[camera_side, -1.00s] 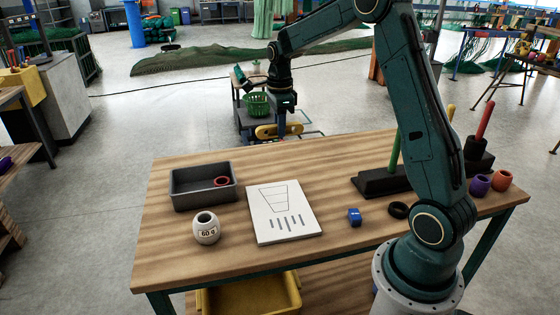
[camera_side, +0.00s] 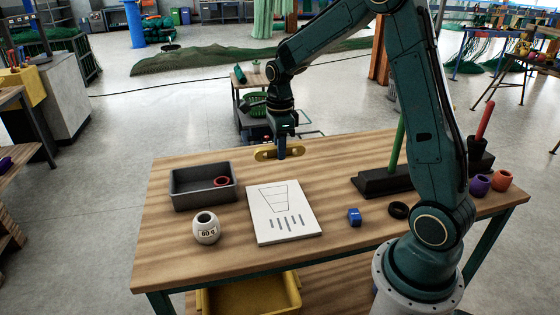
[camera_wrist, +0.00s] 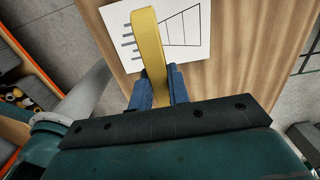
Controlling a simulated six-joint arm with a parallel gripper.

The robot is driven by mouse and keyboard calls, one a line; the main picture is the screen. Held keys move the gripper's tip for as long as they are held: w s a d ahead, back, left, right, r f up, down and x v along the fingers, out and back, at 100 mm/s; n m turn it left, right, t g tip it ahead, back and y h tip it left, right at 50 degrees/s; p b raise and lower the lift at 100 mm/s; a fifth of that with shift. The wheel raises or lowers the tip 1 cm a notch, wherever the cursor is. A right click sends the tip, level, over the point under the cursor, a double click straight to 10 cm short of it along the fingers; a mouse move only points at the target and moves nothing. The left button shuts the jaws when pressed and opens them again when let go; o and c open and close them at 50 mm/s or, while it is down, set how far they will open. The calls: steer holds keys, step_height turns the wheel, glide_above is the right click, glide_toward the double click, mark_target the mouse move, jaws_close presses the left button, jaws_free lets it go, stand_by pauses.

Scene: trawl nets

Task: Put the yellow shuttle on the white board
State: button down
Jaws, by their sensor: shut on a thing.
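The yellow shuttle (camera_side: 268,153) is in my gripper (camera_side: 282,155), lying level above the table's back edge. In the wrist view my gripper (camera_wrist: 158,88) has its blue fingers on either side of the yellow shuttle (camera_wrist: 149,42). The white board (camera_side: 262,230) lies flat on the wooden table, with a dark net outline and several short bars drawn on it. In the side view the shuttle is behind and above the board, apart from it. The white board (camera_wrist: 193,48) also shows in the wrist view, partly hidden behind the shuttle.
A blue block (camera_side: 354,216), black ring (camera_side: 398,210) and black stand with a green peg (camera_side: 397,150) are to the right.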

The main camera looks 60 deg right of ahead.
glide_above(280, 207)
step_height(280, 207, down, 14)
steer(key=shift+r, duration=0.15)
steer(key=shift+f, duration=1.9)
steer(key=shift+f, duration=0.1)
steer(key=c, duration=1.3)
jaws_free()
steer(key=shift+c, duration=0.2)
step_height(280, 207, up, 12)
